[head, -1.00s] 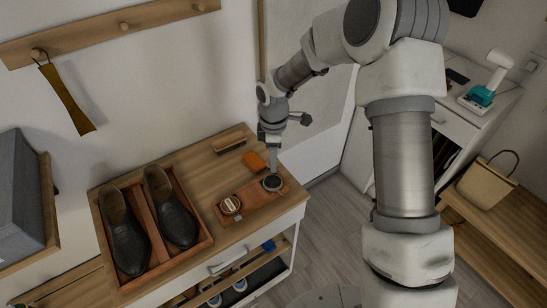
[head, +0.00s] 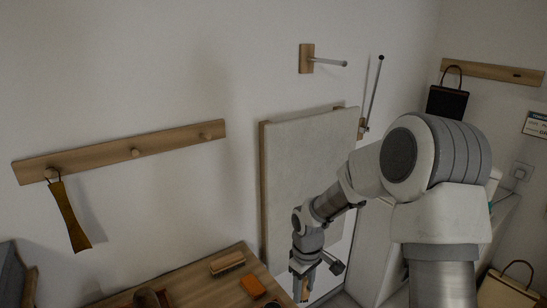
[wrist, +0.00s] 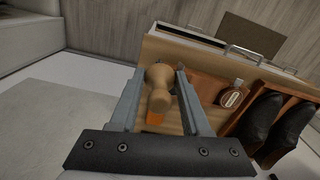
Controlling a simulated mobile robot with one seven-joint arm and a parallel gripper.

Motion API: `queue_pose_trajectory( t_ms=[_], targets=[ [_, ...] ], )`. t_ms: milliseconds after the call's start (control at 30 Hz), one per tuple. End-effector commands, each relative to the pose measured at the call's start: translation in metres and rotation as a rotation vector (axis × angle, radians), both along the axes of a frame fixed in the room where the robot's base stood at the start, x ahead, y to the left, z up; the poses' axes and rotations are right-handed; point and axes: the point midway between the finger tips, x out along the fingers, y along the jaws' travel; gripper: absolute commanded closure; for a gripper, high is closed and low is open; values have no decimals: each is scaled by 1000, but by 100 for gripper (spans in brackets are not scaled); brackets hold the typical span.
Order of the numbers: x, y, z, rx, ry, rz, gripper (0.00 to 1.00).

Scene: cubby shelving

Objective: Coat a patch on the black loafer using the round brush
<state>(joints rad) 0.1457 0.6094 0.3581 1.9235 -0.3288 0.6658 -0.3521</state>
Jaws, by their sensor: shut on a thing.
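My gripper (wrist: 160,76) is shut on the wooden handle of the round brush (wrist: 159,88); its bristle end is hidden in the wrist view. In the head view my gripper (head: 304,286) hangs beside the right end of the wooden cabinet top, apart from the shoes. The black loafers (wrist: 257,122) lie side by side in a wooden tray at the right of the wrist view. In the head view only the top of one loafer (head: 149,299) shows at the bottom edge. A round tin with a pale label (wrist: 232,97) stands near the tray.
An orange block (head: 252,286) and a wooden brush (head: 227,262) lie on the cabinet top (head: 196,277). A pale panel (head: 305,180) stands behind my arm. A peg rail (head: 120,151) with a hanging brown strap (head: 70,219) is on the left wall.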

Motion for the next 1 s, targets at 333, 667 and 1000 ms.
queue_pose_trajectory(
  t_ms=[333, 667, 1000],
  targets=[
    [-28, -52, 8, 0, -1, -604, 100],
    [-36, -64, 10, -1, -1, -770, 100],
    [-36, -63, 10, -1, -1, -767, 100]
  ],
)
